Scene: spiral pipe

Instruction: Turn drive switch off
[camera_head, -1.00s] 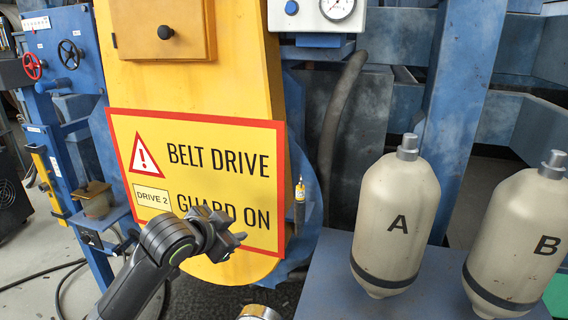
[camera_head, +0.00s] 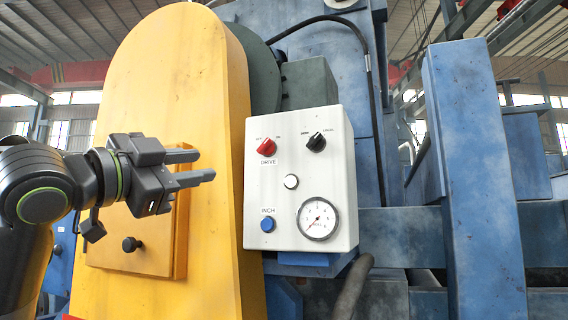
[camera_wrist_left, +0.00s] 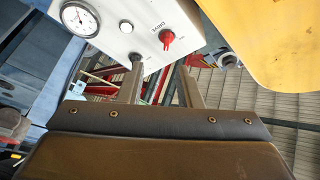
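The drive switch (camera_head: 266,147) is a red knob above the word DRIVE, at the upper left of a white control box (camera_head: 343,170). It also shows in the left wrist view (camera_wrist_left: 167,38), beyond the fingertips. My left gripper (camera_head: 206,165) is left of the box, in front of the yellow guard, with its fingers pointing right toward the box. Its two fingers are apart with nothing between them, and it does not touch the switch. In the left wrist view the fingers (camera_wrist_left: 158,75) also stand apart. My right gripper is not in view.
The box also carries a black knob (camera_head: 316,142), a white button (camera_head: 291,181), a blue INCH button (camera_head: 267,224) and a gauge (camera_head: 318,218). The yellow guard (camera_head: 190,60) stands directly left of the box. A blue post (camera_head: 474,190) stands to the right.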

